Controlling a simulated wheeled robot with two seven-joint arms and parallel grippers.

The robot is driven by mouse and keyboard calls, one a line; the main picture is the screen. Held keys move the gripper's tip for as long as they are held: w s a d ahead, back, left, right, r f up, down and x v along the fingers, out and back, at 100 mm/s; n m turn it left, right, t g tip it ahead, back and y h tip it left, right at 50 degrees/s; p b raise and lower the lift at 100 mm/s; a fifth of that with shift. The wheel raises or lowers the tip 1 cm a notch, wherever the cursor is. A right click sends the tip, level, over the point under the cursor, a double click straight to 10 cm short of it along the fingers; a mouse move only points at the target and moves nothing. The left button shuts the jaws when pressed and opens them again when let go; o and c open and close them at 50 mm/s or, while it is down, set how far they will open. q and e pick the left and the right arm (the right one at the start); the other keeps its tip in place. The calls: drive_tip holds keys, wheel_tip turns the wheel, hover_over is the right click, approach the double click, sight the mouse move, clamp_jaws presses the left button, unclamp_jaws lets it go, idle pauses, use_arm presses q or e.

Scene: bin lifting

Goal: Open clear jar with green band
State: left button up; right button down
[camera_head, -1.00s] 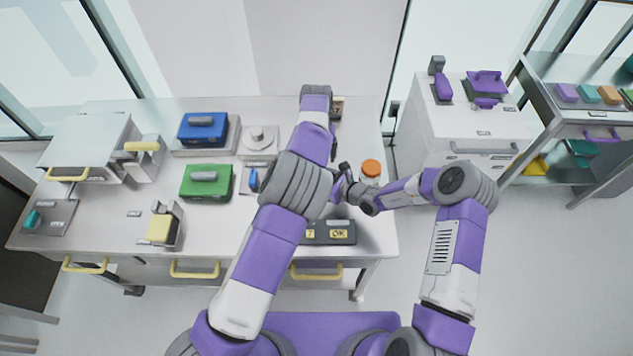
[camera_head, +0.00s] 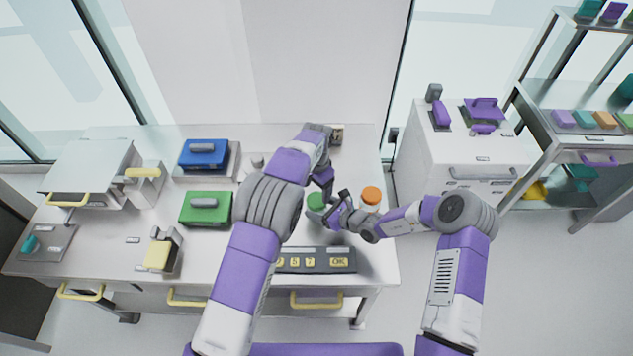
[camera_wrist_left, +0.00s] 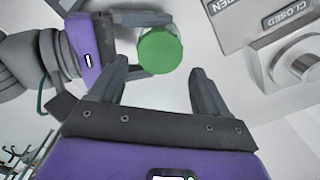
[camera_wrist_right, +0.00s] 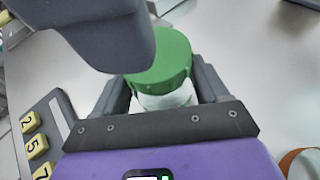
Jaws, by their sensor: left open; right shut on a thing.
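The clear jar (camera_wrist_right: 165,98) with its green lid (camera_wrist_right: 165,60) stands upright on the table in the right wrist view. The lid is on the jar, and also shows in the head view (camera_head: 316,202). My right gripper (camera_wrist_right: 165,92) is shut on the jar's body below the lid, coming from the right. My left gripper (camera_wrist_left: 160,82) is open and empty; the green lid (camera_wrist_left: 160,50) lies just beyond its fingertips in the left wrist view. A dark part of my left arm covers the upper left of the right wrist view.
An orange-lidded jar (camera_head: 371,195) stands close to the right, beside my right forearm. A keypad (camera_head: 315,260) with yellow keys lies in front. A green box (camera_head: 205,208) and a blue box (camera_head: 205,158) stand to the left.

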sight(317, 199)
use_arm(q)
wheel_tip(317, 199, down, 5)
drive_tip(key=shift+f, duration=0.1)
idle(0.3)
drive_tip(key=c, duration=0.9)
drive_tip(key=n, duration=0.6)
drive_tip(key=shift+n, duration=0.4)
drive_tip(key=o, duration=1.2)
drive_tip(key=shift+d+r, duration=0.1)
drive_tip(key=shift+r, duration=0.1)
